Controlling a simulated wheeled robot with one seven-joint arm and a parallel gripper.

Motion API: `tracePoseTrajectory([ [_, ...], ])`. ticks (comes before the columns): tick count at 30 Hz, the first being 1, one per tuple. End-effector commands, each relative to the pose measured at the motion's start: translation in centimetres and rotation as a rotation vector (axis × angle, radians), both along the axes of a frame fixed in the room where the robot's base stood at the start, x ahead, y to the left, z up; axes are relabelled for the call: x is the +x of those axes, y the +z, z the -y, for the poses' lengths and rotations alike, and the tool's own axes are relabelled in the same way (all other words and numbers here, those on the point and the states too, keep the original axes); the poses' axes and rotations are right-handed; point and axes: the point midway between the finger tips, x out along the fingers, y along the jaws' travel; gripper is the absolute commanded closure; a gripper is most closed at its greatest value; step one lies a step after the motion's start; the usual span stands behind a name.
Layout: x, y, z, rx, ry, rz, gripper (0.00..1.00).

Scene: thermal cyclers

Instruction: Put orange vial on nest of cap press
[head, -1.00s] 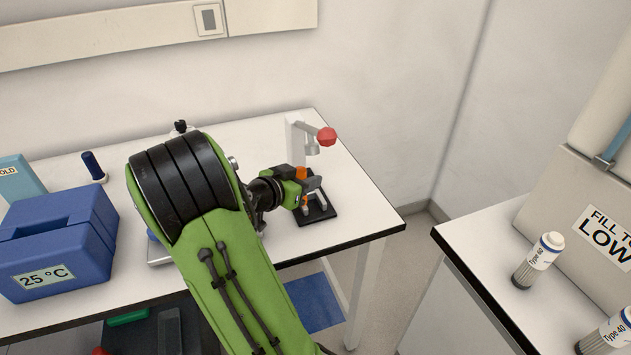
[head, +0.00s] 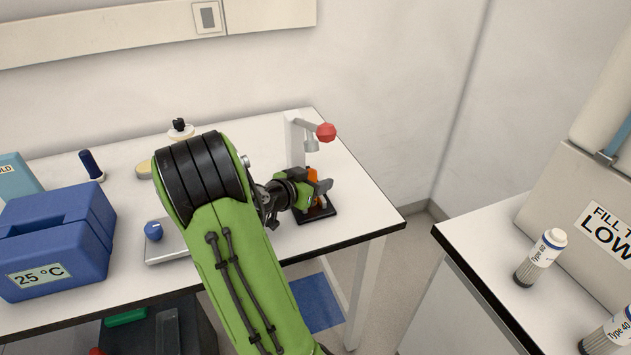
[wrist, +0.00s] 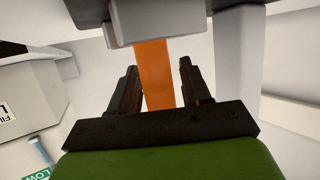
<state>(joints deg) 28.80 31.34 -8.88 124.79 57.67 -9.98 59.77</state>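The orange vial (head: 314,175) stands upright at the cap press, mostly hidden by my gripper (head: 318,187) in the head view. In the wrist view, the vial (wrist: 154,75) is between the two dark fingers of my gripper (wrist: 160,85). The left finger is close against it, and a narrow gap shows at the right finger, so the fingers look open around it. The cap press (head: 295,140) has a white column, a red-knobbed lever and a black base (head: 318,215). Its grey ram (wrist: 160,20) is just above the vial top. The vial's bottom and the nest are hidden.
The press stands near the table's right end. A balance (head: 165,245) with a blue-capped item, a blue 25 °C box (head: 60,240) and a dark blue vial (head: 91,165) are to the left. A second counter (head: 490,290) is at right, across a floor gap.

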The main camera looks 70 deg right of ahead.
Motion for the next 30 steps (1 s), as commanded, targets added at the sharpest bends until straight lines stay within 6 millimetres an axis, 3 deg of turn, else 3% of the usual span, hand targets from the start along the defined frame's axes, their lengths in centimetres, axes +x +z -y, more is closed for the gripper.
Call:
tracePoseTrajectory([
  [13, 0.1, 0.7, -0.3, 0.0, 0.003, -0.001, 0.42],
  [24, 2.2, 3.8, -9.1, 0.0, 0.006, 0.001, 0.42],
  [30, 2.5, 4.5, -11.0, -0.001, 0.001, -0.001, 0.42],
])
